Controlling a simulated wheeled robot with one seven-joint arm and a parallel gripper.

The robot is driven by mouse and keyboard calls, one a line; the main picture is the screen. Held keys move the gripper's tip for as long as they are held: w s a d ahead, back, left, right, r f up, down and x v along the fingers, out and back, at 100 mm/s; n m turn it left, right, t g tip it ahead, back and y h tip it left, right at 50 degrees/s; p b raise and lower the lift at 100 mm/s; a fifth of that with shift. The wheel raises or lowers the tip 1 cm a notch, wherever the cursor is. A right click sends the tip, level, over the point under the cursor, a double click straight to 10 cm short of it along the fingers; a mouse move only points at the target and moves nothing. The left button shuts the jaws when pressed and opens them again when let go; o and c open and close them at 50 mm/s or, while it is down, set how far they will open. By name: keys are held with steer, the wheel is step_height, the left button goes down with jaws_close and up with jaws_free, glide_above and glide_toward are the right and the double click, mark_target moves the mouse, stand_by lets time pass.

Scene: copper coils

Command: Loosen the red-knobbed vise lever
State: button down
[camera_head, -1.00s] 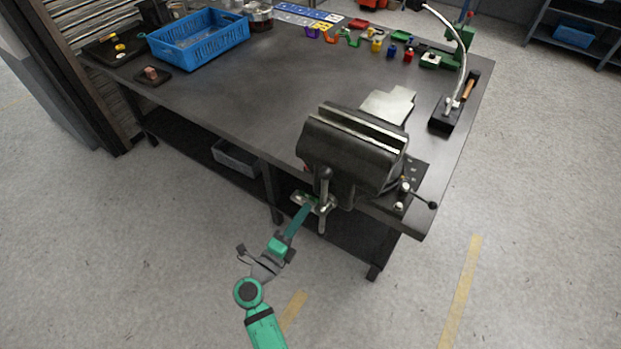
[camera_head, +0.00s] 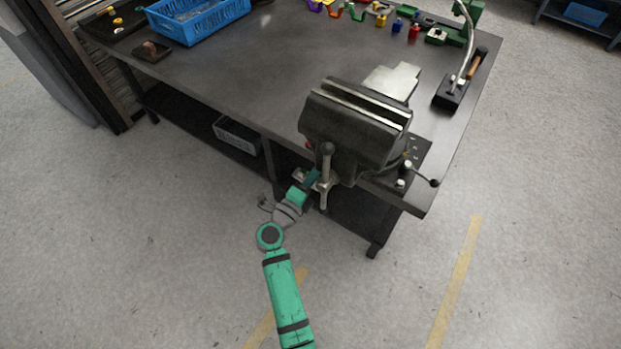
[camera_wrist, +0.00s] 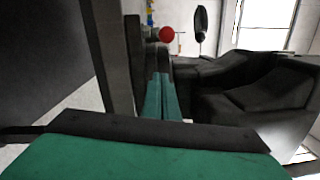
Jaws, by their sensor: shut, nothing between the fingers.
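The dark vise (camera_head: 355,125) stands at the front edge of the workbench. Its red knob (camera_head: 309,146) peeks out at the vise's left side, mostly hidden. The red knob also shows in the wrist view (camera_wrist: 166,34), beyond my fingertips; the lever's rod is hard to make out. My gripper (camera_head: 314,178) is below the vise jaws, left of and partly behind the grey ball-ended screw handle (camera_head: 325,178). In the wrist view my green fingers (camera_wrist: 161,82) are shut with nothing between them. They appear apart from the red knob.
The workbench (camera_head: 235,80) carries a blue crate (camera_head: 200,22) at the back left and small coloured parts along the back. A short ball-ended lever (camera_head: 420,176) sticks out right of the vise. The floor in front is clear.

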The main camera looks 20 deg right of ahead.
steer(key=w, duration=0.4)
steer(key=shift+w+a+r, duration=0.25)
steer(key=shift+a+r, duration=0.05)
steer(key=shift+r, duration=0.1)
